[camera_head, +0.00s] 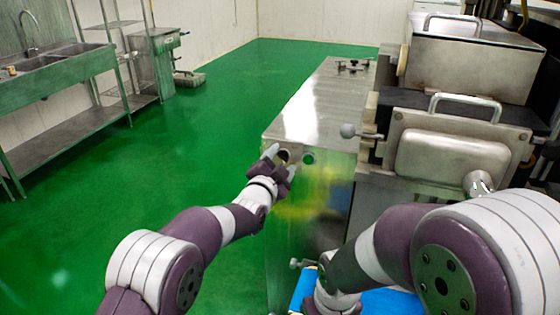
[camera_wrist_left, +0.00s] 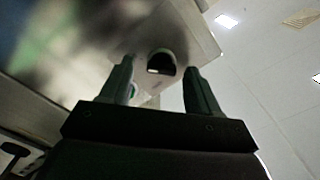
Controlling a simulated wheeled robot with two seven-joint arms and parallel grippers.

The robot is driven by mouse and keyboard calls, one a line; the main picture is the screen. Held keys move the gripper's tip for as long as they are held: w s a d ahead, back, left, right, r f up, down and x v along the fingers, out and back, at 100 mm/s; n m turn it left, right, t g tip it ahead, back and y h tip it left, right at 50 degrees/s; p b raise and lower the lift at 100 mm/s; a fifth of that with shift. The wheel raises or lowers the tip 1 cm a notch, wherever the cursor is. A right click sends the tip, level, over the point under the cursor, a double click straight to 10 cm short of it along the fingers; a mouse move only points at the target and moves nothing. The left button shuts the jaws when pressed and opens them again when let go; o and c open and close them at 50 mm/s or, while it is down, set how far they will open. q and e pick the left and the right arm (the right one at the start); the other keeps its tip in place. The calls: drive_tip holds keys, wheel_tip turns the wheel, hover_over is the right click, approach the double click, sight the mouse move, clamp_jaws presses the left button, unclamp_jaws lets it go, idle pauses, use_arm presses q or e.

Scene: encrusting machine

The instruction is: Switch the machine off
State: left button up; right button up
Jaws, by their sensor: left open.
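The encrusting machine's steel body (camera_head: 325,100) stands in the middle and right of the head view. On its near face are a dark round switch (camera_head: 283,156) and a green round button (camera_head: 308,158) to its right. My left gripper (camera_head: 280,162) is open and empty at this face, its fingers on either side of the dark switch in the picture. In the left wrist view, the dark switch (camera_wrist_left: 161,63) appears between and beyond the open left gripper's (camera_wrist_left: 160,82) fingertips. Contact cannot be told. The green button (camera_wrist_left: 133,90) is partly hidden by a finger. My right gripper is out of view.
A metal box with a handle (camera_head: 455,150) and a ball-ended lever (camera_head: 348,131) are on the machine's right part. A blue surface (camera_head: 390,304) lies low, behind my right arm. A sink bench (camera_head: 55,75) stands far left. The green floor (camera_head: 180,150) between is clear.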

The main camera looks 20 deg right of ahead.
use_arm(q)
drive_tip(key=shift+w+a, duration=0.1)
drive_tip(key=shift+c, duration=0.6)
drive_tip(key=c, duration=0.9)
